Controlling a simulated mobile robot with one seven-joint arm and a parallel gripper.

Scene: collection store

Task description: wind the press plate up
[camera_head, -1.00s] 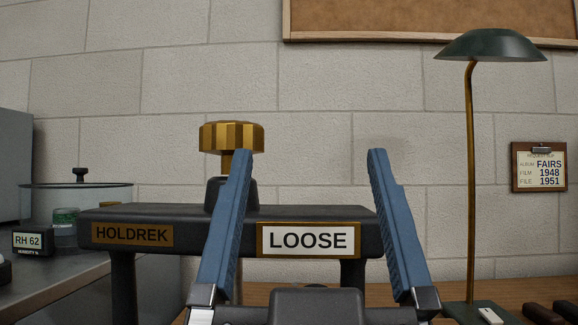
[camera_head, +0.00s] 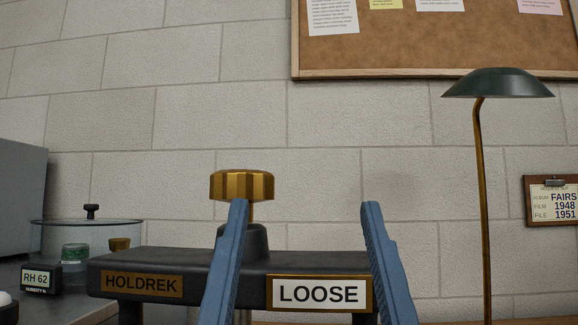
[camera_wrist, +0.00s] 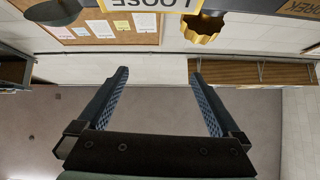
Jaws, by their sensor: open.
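The press has a black crossbar (camera_head: 200,262) with a HOLDREK plate and a white sign (camera_head: 319,294) reading LOOSE. A brass faceted knob (camera_head: 242,186) stands on its screw above the bar. The knob also shows in the wrist view (camera_wrist: 203,27), at the upper right. My gripper (camera_head: 303,208) has two blue fingers spread wide and nothing between them. In the head view its left finger overlaps the bar and the knob's stem. In the wrist view (camera_wrist: 159,70) the knob lies beyond the fingertips, apart from them. The press plate is not visible.
A green lamp (camera_head: 497,84) on a brass stem stands at right. A clipboard (camera_head: 552,200) and corkboard (camera_head: 440,45) hang on the block wall. At left are a glass-sided pot (camera_head: 88,240), a small jar and an RH 62 humidity display (camera_head: 41,279).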

